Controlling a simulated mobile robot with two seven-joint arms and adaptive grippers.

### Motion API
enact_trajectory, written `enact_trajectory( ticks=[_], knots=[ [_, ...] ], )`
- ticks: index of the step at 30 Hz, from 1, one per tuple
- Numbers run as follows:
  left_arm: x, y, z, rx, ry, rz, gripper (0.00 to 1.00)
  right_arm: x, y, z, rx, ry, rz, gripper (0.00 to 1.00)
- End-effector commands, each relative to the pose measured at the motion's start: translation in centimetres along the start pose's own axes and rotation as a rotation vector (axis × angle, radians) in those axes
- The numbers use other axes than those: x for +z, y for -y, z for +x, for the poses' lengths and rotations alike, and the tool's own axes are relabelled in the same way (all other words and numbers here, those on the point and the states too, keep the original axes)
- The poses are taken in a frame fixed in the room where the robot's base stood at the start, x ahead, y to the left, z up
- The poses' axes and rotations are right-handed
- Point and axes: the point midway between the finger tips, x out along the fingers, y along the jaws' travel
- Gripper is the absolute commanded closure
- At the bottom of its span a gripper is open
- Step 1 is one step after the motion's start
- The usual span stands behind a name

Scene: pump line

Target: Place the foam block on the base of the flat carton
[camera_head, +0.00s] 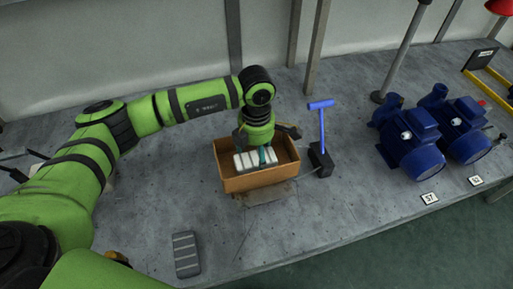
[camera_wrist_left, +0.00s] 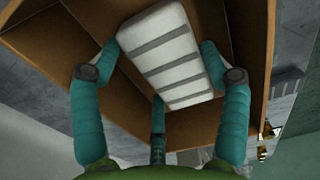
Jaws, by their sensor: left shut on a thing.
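The foam block (camera_head: 248,161) is white with grey stripes and is between the teal fingers of my left gripper (camera_head: 264,154). It also shows in the left wrist view (camera_wrist_left: 172,58), where the gripper (camera_wrist_left: 157,75) is shut on it with fingers at both sides. The open brown carton (camera_head: 262,182) stands on the table, and the gripper reaches down into it from above. The carton's walls (camera_wrist_left: 250,50) surround the block in the wrist view. I cannot tell whether the block touches the carton's base. My right gripper is not in view.
A blue T-handled tool in a black stand (camera_head: 321,160) is close to the carton's right. Blue pumps (camera_head: 411,141) stand further right. A grey striped block (camera_head: 186,255) lies at the table's front.

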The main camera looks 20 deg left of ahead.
Motion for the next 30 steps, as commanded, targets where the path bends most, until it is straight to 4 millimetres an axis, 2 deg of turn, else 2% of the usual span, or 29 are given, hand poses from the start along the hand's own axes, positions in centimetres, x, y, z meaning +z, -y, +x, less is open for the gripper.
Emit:
enact_trajectory(
  ticks=[9,10,11,23,25,28,30],
  knots=[
    [0.0,0.0,0.5,0.001,0.001,0.001,0.41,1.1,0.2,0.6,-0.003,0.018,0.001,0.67],
    [0.0,0.0,0.3,0.001,0.001,0.001,0.12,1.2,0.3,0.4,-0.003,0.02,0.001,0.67],
    [0.0,0.0,0.2,0.001,0.001,0.001,0.01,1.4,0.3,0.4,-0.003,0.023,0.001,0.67],
    [0.0,0.0,0.1,0.001,0.001,0.001,0.01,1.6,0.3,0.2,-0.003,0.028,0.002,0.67],
    [0.0,0.0,-0.3,0.001,0.001,0.001,0.01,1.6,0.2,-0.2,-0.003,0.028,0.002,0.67],
    [0.1,-0.1,-1.2,0.005,0.004,0.002,0.01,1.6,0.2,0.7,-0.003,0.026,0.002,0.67],
    [0.1,-0.1,-2.4,0.006,0.005,0.002,0.01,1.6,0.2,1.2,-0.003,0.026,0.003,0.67]
  ],
)
